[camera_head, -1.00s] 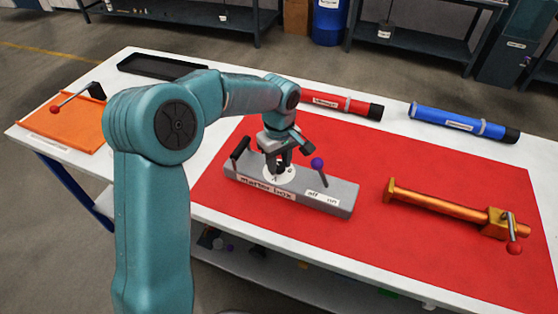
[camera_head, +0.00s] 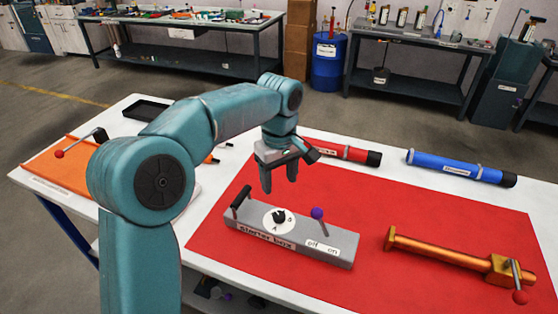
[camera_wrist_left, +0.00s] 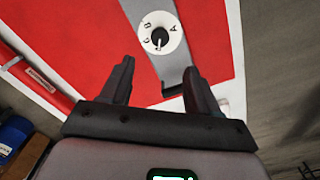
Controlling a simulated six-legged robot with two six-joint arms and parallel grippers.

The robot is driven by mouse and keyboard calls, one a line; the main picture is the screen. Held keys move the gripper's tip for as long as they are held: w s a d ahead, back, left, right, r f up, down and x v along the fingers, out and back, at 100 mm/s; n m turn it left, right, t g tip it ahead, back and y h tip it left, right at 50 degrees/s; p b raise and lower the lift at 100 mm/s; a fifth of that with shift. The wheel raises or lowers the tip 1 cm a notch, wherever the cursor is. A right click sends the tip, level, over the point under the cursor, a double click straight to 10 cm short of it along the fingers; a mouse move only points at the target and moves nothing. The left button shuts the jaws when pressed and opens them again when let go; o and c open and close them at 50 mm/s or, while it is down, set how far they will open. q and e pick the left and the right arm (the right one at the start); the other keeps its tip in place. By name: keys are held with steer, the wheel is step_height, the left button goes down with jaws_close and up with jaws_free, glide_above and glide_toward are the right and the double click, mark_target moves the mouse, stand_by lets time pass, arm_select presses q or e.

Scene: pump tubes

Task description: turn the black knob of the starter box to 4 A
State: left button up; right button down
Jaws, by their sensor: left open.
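The grey starter box (camera_head: 310,240) lies on the red mat with a white round dial (camera_head: 269,222) on its top. The black knob (camera_head: 279,216) sits at the middle of the dial; both also show in the left wrist view, dial (camera_wrist_left: 147,48) and knob (camera_wrist_left: 159,37). The dial carries small letter-like marks around the knob, and the setting it points to is too small to tell surely. My left gripper (camera_head: 279,183) hangs above and behind the box, open, empty and apart from the knob. Its two fingers (camera_wrist_left: 158,75) show in the wrist view. My right gripper is not in view.
A purple-tipped lever (camera_head: 317,214) stands up from the box beside the dial, and a black handle (camera_head: 241,198) is at its left end. Red (camera_head: 350,153) and blue (camera_head: 455,167) tubes lie behind, an orange clamp-like part (camera_head: 440,251) at right. The red mat (camera_head: 350,200) is otherwise clear.

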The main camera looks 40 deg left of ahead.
arm_select(q)
steer(key=shift+r+p, duration=0.3)
steer(key=shift+r, duration=2)
